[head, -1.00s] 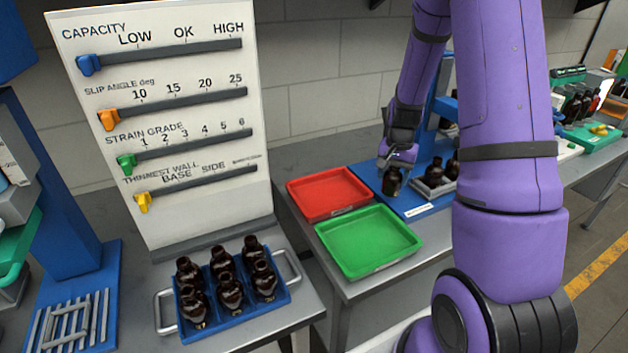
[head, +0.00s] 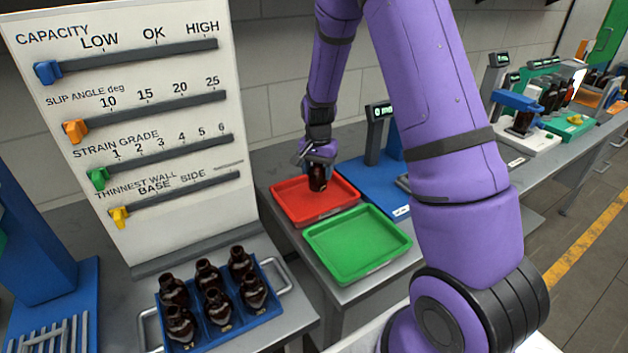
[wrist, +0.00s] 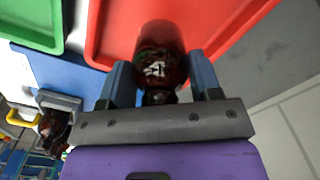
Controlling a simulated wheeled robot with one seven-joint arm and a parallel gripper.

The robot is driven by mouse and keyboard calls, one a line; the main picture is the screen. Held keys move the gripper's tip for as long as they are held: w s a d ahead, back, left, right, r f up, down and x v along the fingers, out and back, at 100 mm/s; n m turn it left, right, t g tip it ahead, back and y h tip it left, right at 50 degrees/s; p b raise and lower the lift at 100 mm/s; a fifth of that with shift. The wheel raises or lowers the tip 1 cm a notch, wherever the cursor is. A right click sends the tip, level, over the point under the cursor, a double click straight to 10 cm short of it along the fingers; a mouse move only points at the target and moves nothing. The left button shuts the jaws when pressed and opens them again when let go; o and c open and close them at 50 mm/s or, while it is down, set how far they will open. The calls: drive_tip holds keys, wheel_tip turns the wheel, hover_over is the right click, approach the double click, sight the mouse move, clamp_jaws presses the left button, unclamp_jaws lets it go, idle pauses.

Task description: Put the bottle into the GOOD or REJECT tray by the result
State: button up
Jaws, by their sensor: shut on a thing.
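My gripper (head: 316,160) is shut on a dark amber bottle (head: 317,178), held upright over the red tray (head: 290,212). In the wrist view the bottle (wrist: 160,65) sits between the two blue-grey fingers of my gripper (wrist: 162,85), with a white mark on it and the red tray (wrist: 105,30) behind it. I cannot tell whether the bottle touches the tray floor. The green tray (head: 358,243) is empty and stands next to the red one, nearer me. No lettering shows on either tray.
A board with sliders (head: 140,120) stands at the left, with a blue rack (head: 276,308) of several amber bottles below it. A blue stand with a display (head: 378,150) is right of the red tray. More test equipment (head: 525,130) lines the far right bench.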

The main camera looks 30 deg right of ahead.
sight(314, 181)
drive_tip(key=shift+w+a+f, duration=0.1)
drive_tip(key=shift+w+a, duration=0.2)
drive_tip(key=shift+a, duration=0.2)
drive_tip(key=shift+f, duration=1.7)
drive_tip(key=shift+f, duration=0.1)
drive_tip(key=o, duration=1)
drive_tip(key=shift+c, duration=0.2)
